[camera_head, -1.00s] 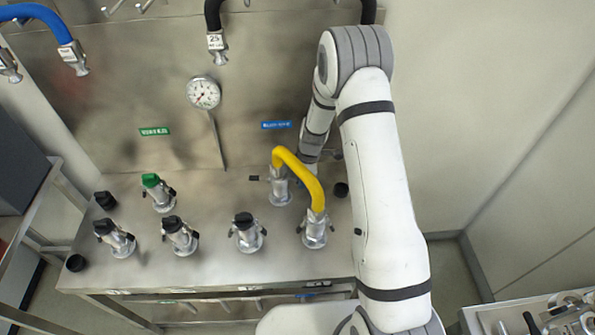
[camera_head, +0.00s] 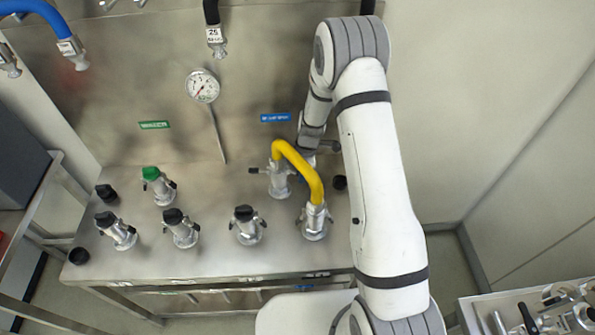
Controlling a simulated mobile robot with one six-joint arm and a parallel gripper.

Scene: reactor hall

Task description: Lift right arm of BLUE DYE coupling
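The blue label (camera_head: 275,117) is on the steel back panel; its text is too blurred to read surely. Below it stands a silver coupling (camera_head: 280,183) with one end of the yellow hose (camera_head: 303,168) on it. A dark-tipped arm (camera_head: 254,170) sticks out level from its left side. Its right arm is not clearly seen, behind the hose and near my wrist. The hose's other end is on a nearer silver coupling (camera_head: 315,222). My gripper is at the end of my grey wrist, just right of the far coupling; its fingers are hidden, so its opening cannot be told.
Several black-capped couplings and one green-capped coupling (camera_head: 153,178) stand left on the steel table (camera_head: 200,262). A dial gauge (camera_head: 202,86) with a long stem is behind them. Black (camera_head: 212,12) and blue (camera_head: 40,10) hoses hang above. A cart with metal parts (camera_head: 540,310) is lower right.

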